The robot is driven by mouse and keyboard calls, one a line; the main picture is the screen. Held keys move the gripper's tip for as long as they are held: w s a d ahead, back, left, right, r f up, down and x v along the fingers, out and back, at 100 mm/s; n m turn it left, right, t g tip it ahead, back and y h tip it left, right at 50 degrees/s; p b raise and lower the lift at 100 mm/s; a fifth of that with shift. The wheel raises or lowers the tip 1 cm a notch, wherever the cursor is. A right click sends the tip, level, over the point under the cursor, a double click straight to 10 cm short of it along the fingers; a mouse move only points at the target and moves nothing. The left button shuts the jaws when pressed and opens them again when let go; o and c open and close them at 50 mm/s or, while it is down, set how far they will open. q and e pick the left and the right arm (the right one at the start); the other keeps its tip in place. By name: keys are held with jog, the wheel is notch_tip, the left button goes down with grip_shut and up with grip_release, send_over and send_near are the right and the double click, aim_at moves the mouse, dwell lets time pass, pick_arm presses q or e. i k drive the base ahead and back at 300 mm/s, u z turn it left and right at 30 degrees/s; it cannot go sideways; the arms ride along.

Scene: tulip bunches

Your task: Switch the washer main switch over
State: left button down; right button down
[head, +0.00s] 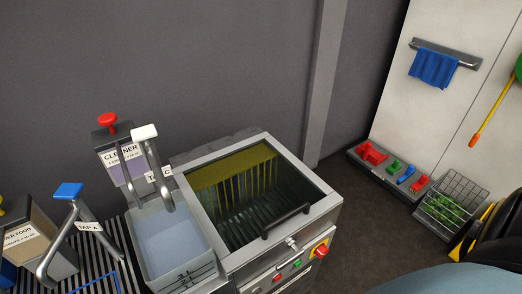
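The washer (218,205) is a steel box with an open-topped basin and a black handle (285,222) along its front edge. The knob's exact setting is too small to read. To its left on the same face are a green button (297,264) and a red button (277,278). Neither of my grippers is in the head view.
A wire basket (452,198) and a grey tray (385,172) of coloured items stand on the floor at right. Floor before the switch looks clear.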

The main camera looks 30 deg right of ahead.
aim_at(322, 250)
jog(key=k, duration=0.5)
jog(key=z, duration=1.9)
jog(key=i, duration=0.4)
jog(key=u, duration=2.85)
jog(key=k, duration=0.25)
jog(key=z, duration=1.1)
